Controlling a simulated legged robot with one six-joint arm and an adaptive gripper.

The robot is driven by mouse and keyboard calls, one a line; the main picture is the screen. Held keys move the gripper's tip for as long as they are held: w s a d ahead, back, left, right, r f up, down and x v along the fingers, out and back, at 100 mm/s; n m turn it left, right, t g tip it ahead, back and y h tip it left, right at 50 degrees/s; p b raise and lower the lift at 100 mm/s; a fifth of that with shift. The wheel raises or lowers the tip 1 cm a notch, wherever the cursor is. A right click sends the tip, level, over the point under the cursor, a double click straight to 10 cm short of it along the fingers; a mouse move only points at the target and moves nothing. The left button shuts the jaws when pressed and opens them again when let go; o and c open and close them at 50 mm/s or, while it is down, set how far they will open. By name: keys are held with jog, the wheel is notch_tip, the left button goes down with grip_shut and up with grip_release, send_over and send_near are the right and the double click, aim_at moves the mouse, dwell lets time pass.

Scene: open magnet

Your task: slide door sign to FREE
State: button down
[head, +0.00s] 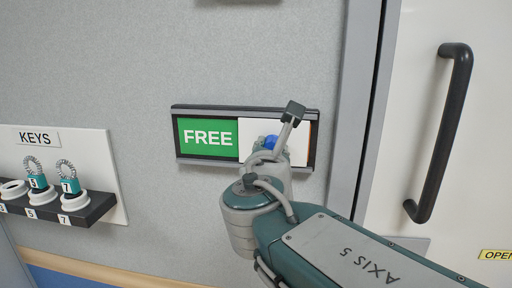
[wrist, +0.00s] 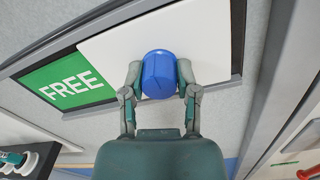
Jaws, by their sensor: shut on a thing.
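The door sign (head: 178,160) hangs on the grey wall in a dark frame. Its green FREE panel (head: 208,137) shows on the left side. A white sliding cover (head: 246,132) sits over the right part, with a thin orange-red strip at its right edge. A blue knob (wrist: 158,74) stands on the cover. My gripper (wrist: 158,82) is shut on the knob, one finger on each side of it in the wrist view. In the head view my arm hides much of the cover, and only a bit of the knob shows.
A white KEYS board (head: 62,150) with a dark rack and several tagged keys is on the wall at left. At right is a white door (head: 420,80) with a long black handle (head: 440,135). A grey door frame (head: 370,100) stands close to the sign's right end.

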jog(key=shift+a, duration=0.15)
jog(key=shift+d, duration=0.55)
jog(key=shift+c, duration=1.8)
grip_release()
jog(key=shift+d, duration=0.45)
jog(key=shift+a, duration=0.15)
jog(key=shift+s+a, duration=0.15)
jog(key=s, duration=1.1)
jog(key=shift+s+a, duration=0.2)
jog(key=shift+s, duration=0.2)
